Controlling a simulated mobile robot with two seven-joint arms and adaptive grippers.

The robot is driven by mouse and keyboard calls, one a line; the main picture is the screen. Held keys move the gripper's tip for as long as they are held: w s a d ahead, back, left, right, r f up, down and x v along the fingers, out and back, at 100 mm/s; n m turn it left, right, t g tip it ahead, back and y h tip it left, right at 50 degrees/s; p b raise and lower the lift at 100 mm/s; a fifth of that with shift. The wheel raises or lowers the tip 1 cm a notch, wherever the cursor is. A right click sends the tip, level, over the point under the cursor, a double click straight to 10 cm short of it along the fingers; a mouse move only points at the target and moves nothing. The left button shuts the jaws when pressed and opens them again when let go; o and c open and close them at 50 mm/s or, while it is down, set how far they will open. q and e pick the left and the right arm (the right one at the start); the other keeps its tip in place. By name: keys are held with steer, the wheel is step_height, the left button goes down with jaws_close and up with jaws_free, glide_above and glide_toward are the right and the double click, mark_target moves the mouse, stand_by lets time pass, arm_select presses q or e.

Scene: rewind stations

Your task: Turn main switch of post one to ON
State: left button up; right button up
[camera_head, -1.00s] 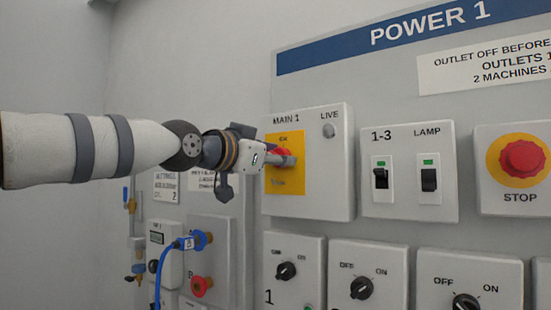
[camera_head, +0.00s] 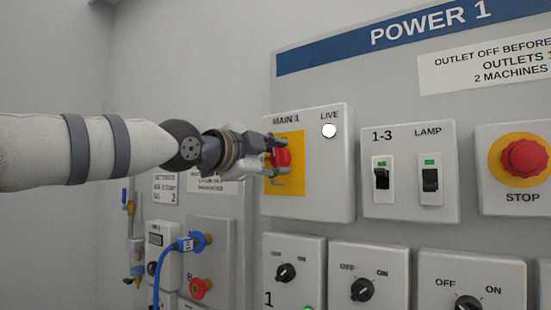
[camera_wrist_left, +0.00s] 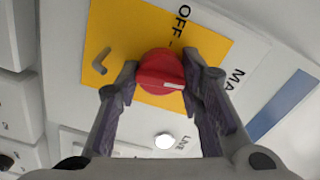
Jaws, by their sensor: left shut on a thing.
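The main switch is a red rotary knob (camera_head: 281,158) on a yellow plate (camera_head: 297,180) of the MAIN 1 box (camera_head: 332,195), below the POWER 1 sign. My left gripper (camera_head: 276,156) is at the knob, its fingers closed on it. In the left wrist view the red knob (camera_wrist_left: 160,72) sits between the two fingers of the gripper (camera_wrist_left: 160,80), with a white mark on its face. The word OFF shows on the plate near the knob. The LIVE lamp (camera_head: 329,131) is bright white. My right gripper is not in view.
To the right are the 1-3 and LAMP switches (camera_head: 409,180) and a red STOP button (camera_head: 525,157). Black OFF/ON knobs (camera_head: 362,289) line the row below. Blue and red fittings and a blue hose (camera_head: 160,265) are at lower left.

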arm_select(q)
steer(key=shift+m, duration=0.7)
steer(key=o, duration=1.1)
steer(key=shift+o, duration=0.2)
steer(key=shift+f, duration=0.15)
